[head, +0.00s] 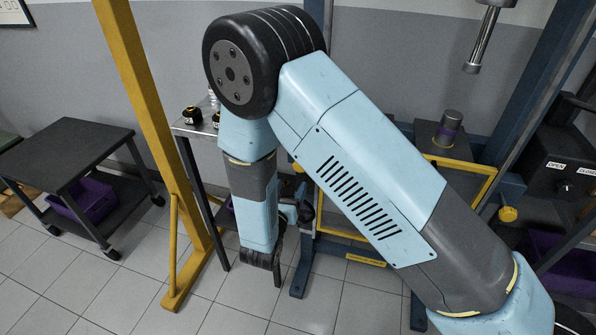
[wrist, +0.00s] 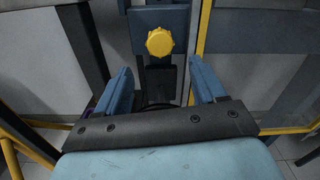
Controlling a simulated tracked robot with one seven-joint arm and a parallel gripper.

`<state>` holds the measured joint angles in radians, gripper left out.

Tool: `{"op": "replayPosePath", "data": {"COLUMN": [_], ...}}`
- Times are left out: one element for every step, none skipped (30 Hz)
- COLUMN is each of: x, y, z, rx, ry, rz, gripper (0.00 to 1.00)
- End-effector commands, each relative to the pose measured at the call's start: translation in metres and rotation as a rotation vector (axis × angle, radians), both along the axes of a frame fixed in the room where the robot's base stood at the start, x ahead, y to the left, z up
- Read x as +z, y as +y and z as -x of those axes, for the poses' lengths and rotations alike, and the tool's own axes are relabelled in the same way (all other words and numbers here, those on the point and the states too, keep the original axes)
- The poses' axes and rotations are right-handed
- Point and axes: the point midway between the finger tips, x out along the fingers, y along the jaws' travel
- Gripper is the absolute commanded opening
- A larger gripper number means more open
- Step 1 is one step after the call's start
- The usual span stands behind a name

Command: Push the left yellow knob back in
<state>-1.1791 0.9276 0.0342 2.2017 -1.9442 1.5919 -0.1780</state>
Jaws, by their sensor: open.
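A yellow scalloped knob (wrist: 160,42) sits on a dark blue upright in the wrist view, ahead of my gripper and centred between the fingers. My gripper (wrist: 160,68) is open and empty, with a blue finger on each side of the knob's line and no visible contact. In the head view my gripper (head: 298,212) is low by the left blue upright. Another yellow knob (head: 508,214) is on the right upright.
A yellow frame (head: 350,256) spans between the blue uprights. A yellow post (head: 152,130) stands to the left. A dark control box (head: 562,165) is at the right. A grey cart (head: 65,150) with a purple bin (head: 85,200) stands far left. The tiled floor in front is clear.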

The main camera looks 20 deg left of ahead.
Motion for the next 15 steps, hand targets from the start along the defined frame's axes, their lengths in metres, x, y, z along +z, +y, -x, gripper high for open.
{"op": "replayPosePath", "data": {"x": [0.000, 0.000, 0.000, 0.000, 0.000, 0.000, 0.000, 0.000, 0.000, 0.000, 0.000, 0.000, 0.000, 0.000, 0.000], "y": [0.000, -0.001, -0.001, -0.001, -0.001, -0.001, -0.001, -0.001, 0.000, 0.000, 0.000, 0.000, 0.000, 0.000, 0.000], "z": [-0.010, -0.015, -0.022, -0.028, -0.033, -0.040, -0.045, -0.049, -0.055, -0.059, -0.063, -0.068, -0.071, -0.074, -0.077], "rx": [-0.002, -0.003, -0.002, -0.002, -0.003, -0.002, -0.002, -0.002, -0.002, -0.001, -0.001, -0.001, -0.001, -0.001, 0.000], "ry": [-0.001, 0.000, 0.000, 0.000, 0.000, 0.000, -0.001, 0.000, 0.000, 0.000, 0.000, 0.001, 0.000, 0.000, 0.000], "rz": [-0.001, -0.001, -0.001, 0.000, 0.000, 0.000, 0.000, 0.000, 0.000, -0.001, -0.001, -0.001, -0.001, -0.001, 0.000], "gripper": [0.70, 0.70, 0.70, 0.70, 0.70, 0.70, 0.70, 0.70, 0.70, 0.70, 0.70, 0.70, 0.70, 0.70, 0.70]}}
